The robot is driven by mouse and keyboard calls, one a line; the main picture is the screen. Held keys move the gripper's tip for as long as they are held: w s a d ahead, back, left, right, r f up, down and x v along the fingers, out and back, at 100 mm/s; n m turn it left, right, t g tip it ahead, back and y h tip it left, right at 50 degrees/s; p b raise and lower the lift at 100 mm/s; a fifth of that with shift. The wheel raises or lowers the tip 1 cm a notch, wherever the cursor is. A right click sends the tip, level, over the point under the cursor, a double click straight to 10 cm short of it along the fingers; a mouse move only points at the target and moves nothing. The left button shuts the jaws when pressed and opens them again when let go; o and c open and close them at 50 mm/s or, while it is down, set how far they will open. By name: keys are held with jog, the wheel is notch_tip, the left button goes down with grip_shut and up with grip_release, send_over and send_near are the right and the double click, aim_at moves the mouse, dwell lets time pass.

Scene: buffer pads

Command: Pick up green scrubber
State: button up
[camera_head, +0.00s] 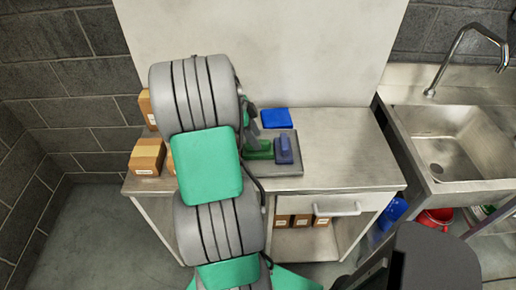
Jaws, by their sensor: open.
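The green scrubber (259,151) lies on a dark grey tray (291,171) on the metal table; its left side is close to my arm in the picture. A blue-purple scrubber (284,151) stands right beside it on the same tray. My gripper (250,114) is a small dark shape above and behind the green scrubber, partly hidden by my arm. It is open, and nothing shows in it. My arm covers the left part of the tray.
A flat blue pad (276,118) lies behind the tray. Cardboard boxes (147,157) stand at the table's left end. The tabletop (345,150) right of the tray is clear. A sink (450,140) with a tap stands at the right. A white panel (310,50) rises behind the table.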

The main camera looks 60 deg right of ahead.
jog(key=x, duration=0.3)
grip_shut()
dwell(0.4)
jog(key=shift+r, duration=0.1)
